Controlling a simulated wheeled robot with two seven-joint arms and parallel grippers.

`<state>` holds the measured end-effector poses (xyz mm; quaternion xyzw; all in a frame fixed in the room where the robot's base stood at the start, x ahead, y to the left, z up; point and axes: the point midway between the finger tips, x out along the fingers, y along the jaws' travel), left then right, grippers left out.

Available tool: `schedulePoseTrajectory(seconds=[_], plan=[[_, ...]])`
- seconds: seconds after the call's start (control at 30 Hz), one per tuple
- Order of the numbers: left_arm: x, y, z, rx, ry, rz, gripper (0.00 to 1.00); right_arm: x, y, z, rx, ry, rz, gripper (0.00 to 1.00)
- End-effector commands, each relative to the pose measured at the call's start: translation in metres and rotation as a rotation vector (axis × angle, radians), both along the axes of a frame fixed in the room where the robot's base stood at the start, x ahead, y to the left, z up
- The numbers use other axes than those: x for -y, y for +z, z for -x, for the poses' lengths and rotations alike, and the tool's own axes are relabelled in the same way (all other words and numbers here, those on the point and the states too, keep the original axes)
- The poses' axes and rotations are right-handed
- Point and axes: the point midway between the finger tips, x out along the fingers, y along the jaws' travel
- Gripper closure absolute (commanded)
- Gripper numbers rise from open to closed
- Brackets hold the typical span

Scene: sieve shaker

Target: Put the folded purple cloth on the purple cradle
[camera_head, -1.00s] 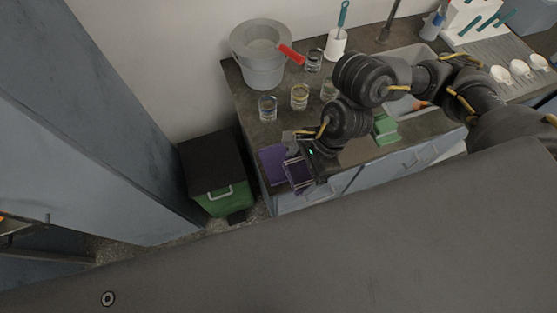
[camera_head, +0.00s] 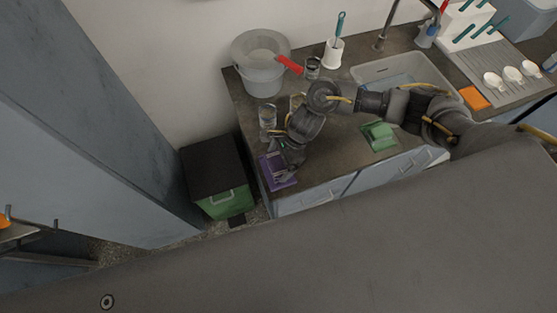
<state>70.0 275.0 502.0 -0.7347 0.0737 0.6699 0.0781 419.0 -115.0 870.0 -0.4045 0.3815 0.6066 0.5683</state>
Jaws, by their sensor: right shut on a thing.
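The purple cradle (camera_head: 267,176) stands at the near left corner of the grey worktop. My right gripper (camera_head: 284,172) is directly over it, pointing down, and is shut on the folded purple cloth. The cloth is largely hidden by the gripper and blends with the cradle's colour, so I cannot tell its edges or whether it touches the cradle. My left gripper is not in view.
Glass jars (camera_head: 267,117) and a grey bucket (camera_head: 263,75) with a red handle stand behind the gripper. A green holder (camera_head: 379,136) sits to the right. Beyond are the sink (camera_head: 375,72) and an orange block (camera_head: 474,97). A green bin (camera_head: 225,203) stands left of the worktop.

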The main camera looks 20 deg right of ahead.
Motion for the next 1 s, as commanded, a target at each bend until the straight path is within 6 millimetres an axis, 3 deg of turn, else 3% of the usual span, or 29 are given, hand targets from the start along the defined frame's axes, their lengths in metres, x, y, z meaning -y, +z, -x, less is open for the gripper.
schedulePoseTrajectory(seconds=[0.1, 0.53, 0.57, 0.6, 1.0], plan=[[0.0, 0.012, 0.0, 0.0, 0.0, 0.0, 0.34, -0.001, -0.008, 0.0, -0.002, -0.001, -0.001, 0.35], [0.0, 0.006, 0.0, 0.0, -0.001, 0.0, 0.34, 0.0, -0.018, -0.001, 0.002, 0.0, -0.001, 0.35], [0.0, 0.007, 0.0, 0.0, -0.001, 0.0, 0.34, 0.0, -0.016, -0.001, 0.002, 0.0, -0.001, 0.06], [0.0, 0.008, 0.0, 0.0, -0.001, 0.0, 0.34, 0.0, -0.016, -0.001, 0.002, 0.0, -0.001, 0.01], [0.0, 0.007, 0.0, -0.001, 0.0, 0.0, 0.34, 0.004, -0.004, -0.002, 0.006, 0.001, -0.002, 0.0]])
